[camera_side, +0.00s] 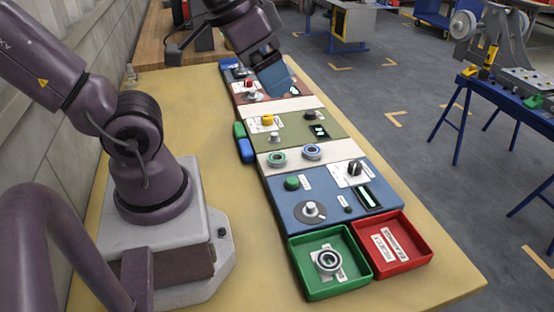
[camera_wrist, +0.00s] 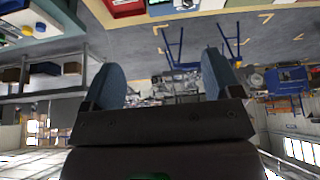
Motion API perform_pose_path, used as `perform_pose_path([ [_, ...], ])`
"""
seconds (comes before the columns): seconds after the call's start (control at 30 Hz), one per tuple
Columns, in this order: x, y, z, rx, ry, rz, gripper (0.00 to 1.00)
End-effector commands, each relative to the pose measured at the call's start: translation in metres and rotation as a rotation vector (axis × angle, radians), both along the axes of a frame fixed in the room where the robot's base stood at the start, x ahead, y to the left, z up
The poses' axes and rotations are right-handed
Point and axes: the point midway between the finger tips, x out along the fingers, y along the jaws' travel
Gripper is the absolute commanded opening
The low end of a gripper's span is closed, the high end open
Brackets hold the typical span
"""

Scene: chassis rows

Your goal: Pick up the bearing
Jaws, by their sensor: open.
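A metal ring-shaped bearing (camera_side: 328,260) lies in the green tray (camera_side: 302,290) at the near end of the row. Two more rings, one with a green rim (camera_side: 277,159) and one with a blue rim (camera_side: 312,152), sit on the pale strip between the olive and blue panels. My gripper (camera_side: 275,78) is over the red-brown panel at the far end, well away from all the rings. In the wrist view my gripper (camera_wrist: 163,70) shows two blue fingers spread wide with nothing between them. No ring can be made out in the wrist view.
A red tray (camera_side: 428,255) with a label stands right of the green one. The blue panel (camera_side: 325,190) and olive panel (camera_side: 335,135) carry knobs and buttons. Green and blue blocks (camera_side: 245,150) lie left of the row. The table (camera_side: 430,292) is bare at the near right.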

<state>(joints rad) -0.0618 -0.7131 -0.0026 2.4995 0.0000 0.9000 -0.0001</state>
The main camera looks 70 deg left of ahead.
Motion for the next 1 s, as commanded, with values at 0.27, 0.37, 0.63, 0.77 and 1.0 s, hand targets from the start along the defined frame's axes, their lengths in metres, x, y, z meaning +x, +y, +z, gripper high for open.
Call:
perform_pose_path([
  [0.27,0.024,0.068,-0.057,0.043,0.305,0.107,0.84],
  [0.37,0.031,0.095,-0.082,0.070,0.402,-0.034,0.84],
  [0.63,0.042,0.155,-0.152,0.099,0.504,-0.681,0.84],
  [0.77,0.048,0.171,-0.175,0.143,0.464,-1.032,0.84],
  [1.0,0.069,0.181,-0.179,0.331,0.375,-1.582,0.84],
])
